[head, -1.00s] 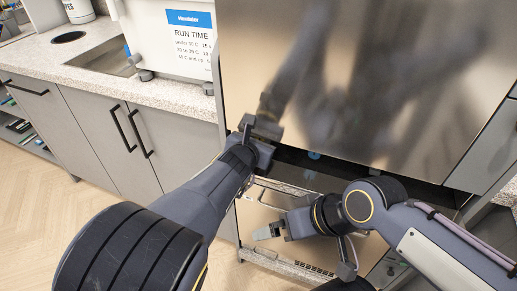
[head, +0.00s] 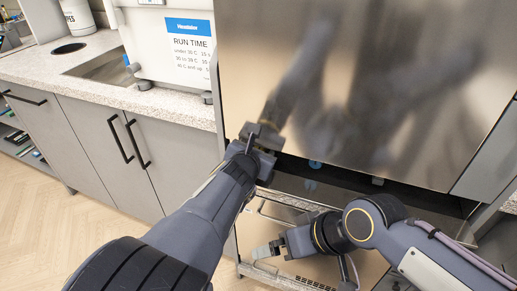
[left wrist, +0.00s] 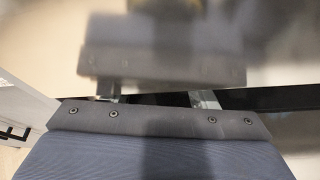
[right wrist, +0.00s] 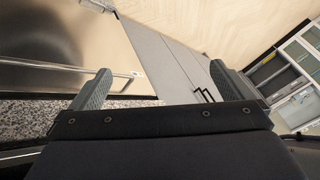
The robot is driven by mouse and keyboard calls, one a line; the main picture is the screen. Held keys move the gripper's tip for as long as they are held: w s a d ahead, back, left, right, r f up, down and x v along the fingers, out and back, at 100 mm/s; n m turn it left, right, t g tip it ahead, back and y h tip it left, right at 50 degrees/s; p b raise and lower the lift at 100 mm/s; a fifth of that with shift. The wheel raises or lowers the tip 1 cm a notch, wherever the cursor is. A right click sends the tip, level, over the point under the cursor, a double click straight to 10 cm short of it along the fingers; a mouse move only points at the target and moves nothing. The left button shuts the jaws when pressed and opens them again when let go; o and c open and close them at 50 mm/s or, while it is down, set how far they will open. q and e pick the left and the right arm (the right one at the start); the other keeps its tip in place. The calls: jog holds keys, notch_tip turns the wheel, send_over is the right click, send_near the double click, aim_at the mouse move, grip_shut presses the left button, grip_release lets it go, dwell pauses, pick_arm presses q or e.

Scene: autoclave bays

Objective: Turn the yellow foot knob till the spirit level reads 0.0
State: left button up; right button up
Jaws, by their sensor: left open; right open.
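I can make out neither the yellow foot knob nor the spirit level and its reading in any view. My left gripper (head: 264,137) is open at the lower left of a large shiny steel front (head: 370,75); its fingers also show in the left wrist view (left wrist: 160,96), with nothing seen between them and their reflection in the steel. My right gripper (head: 268,250) is open and empty, lower down in front of a rail and a lower steel panel. In the right wrist view (right wrist: 160,85) its fingers are spread apart.
A dark gap runs under the steel front, with a small blue round thing (head: 315,164) in it. A metal rail (head: 290,198) is below. Grey cupboards (head: 95,145) with a speckled worktop, sink and RUN TIME sign (head: 190,45) stand left. Wooden floor (head: 75,235) is clear.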

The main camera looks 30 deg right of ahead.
pick_arm(q)
jog(key=shift+b+v, duration=0.35)
jog(key=shift+v, duration=3.55)
